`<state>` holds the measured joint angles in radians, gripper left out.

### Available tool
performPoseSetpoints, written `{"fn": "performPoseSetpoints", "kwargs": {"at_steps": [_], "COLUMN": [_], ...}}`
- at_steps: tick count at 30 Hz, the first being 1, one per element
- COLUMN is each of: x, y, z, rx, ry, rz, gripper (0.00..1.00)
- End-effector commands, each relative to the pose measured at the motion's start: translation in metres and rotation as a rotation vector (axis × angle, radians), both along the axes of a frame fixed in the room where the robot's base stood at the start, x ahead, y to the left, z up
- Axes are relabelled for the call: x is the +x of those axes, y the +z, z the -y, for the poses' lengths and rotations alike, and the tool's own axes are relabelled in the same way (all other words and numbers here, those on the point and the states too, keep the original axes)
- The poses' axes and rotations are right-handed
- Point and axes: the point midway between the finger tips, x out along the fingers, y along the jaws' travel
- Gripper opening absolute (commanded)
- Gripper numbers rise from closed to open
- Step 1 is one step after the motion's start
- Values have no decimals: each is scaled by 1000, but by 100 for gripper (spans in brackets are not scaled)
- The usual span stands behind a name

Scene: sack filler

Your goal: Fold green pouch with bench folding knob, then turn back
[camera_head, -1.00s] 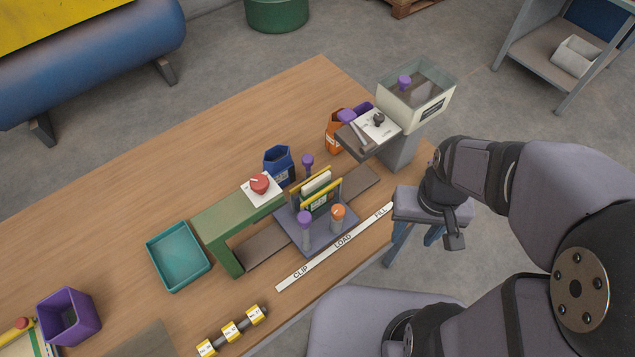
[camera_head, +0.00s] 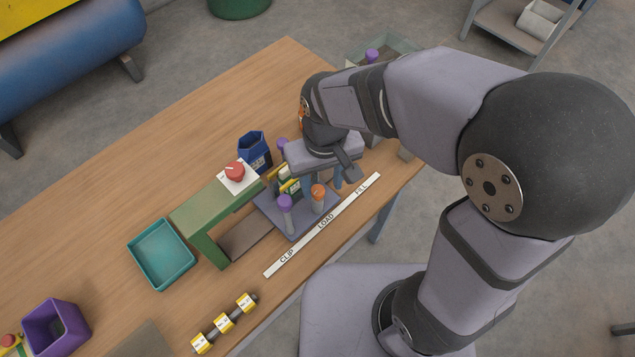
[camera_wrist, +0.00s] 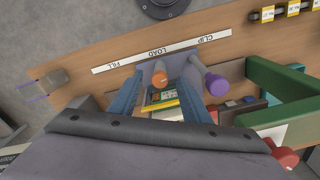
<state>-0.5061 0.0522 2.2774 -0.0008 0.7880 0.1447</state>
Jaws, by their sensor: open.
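The green pouch (camera_head: 292,184) stands between yellow bars on the grey bench fixture (camera_head: 268,203), mostly hidden by my wrist. In the wrist view the pouch (camera_wrist: 166,95) shows between my fingers. An orange-topped knob (camera_head: 318,191) stands at the fixture's front right. I cannot tell from these views which knob folds. My gripper (camera_wrist: 161,72) is open and points down, its blue fingers on either side of the orange knob (camera_wrist: 160,79) in the wrist view. Contact with the knob is not visible.
A green bridge (camera_head: 205,207) with a red button (camera_head: 235,171) stands left of the fixture. A blue container (camera_head: 254,150) is behind it. A teal tray (camera_head: 161,254) and a purple bin (camera_head: 57,325) lie further left. The labelled white strip (camera_head: 325,224) runs along the front.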

Motion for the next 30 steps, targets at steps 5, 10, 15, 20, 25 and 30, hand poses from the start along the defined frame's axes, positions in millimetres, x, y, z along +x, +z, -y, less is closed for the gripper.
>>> {"fn": "performPoseSetpoints", "kwargs": {"at_steps": [5, 10, 15, 20, 25, 30], "x": [22, 27, 19, 17, 17, 17], "y": [21, 34, 34, 33, 33, 24], "z": [-12, -15, -10, -9, -10, -9], "rx": [18, 22, 1, -3, -3, -5], "ry": [-217, -456, -668, -763, -781, -780], "rz": [17, 9, -19, -25, -25, -26], "gripper": [43, 43, 43, 43, 43, 43]}}
